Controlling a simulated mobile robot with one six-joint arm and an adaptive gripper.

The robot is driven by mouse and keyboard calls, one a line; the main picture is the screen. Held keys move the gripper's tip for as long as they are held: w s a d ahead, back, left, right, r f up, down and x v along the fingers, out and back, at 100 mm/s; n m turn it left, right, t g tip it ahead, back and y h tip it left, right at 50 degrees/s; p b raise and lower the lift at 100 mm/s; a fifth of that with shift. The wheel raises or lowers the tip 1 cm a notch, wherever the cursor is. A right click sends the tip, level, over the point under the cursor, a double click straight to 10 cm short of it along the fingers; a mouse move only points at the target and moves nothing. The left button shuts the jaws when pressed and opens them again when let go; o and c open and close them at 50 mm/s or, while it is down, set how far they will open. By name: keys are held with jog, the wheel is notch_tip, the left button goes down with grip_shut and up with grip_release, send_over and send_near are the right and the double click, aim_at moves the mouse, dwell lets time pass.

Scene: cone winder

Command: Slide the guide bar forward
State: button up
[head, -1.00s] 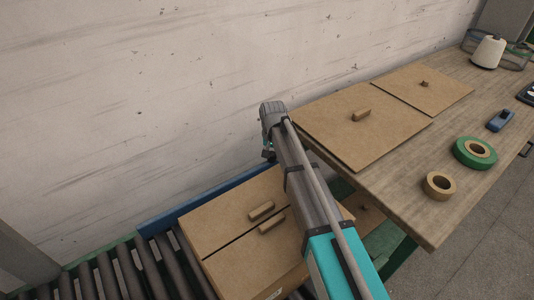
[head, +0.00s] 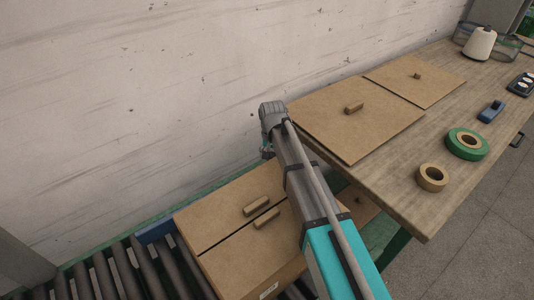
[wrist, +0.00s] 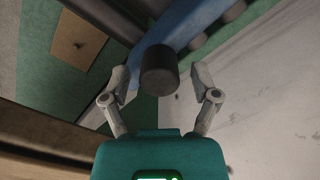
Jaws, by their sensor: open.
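The guide bar appears to be the blue bar along the far side of the roller conveyor. In the head view a short length of the blue bar (head: 154,233) shows left of the carton; the rest is hidden behind it. In the wrist view the blue bar (wrist: 180,35) runs diagonally past a dark round knob (wrist: 159,72). My gripper (wrist: 160,82) is open, with one finger on each side of the knob. I cannot tell whether either finger touches it. In the head view my arm hides the gripper's fingers.
A closed carton (head: 240,235) with two lid handles sits on the rollers (head: 120,272), close to the blue bar. A wooden table (head: 440,125) at right holds flat brown boards, tape rolls and a cone. The wall is behind.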

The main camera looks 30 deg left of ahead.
jog(key=shift+r, duration=0.1)
jog(key=shift+s+r+m+p, duration=0.1)
jog(key=shift+r+m+p, duration=0.3)
jog(key=shift+r+p, duration=0.15)
notch_tip(320, 180, up, 13)
jog(key=m+p, duration=1.1)
jog(key=p, duration=0.2)
jog(key=shift+s, duration=0.2)
jog(key=shift+f, duration=0.3)
notch_tip(320, 180, down, 13)
jog(key=b, duration=1.3)
jog(key=shift+f+b, duration=0.2)
jog(key=shift+b, duration=0.2)
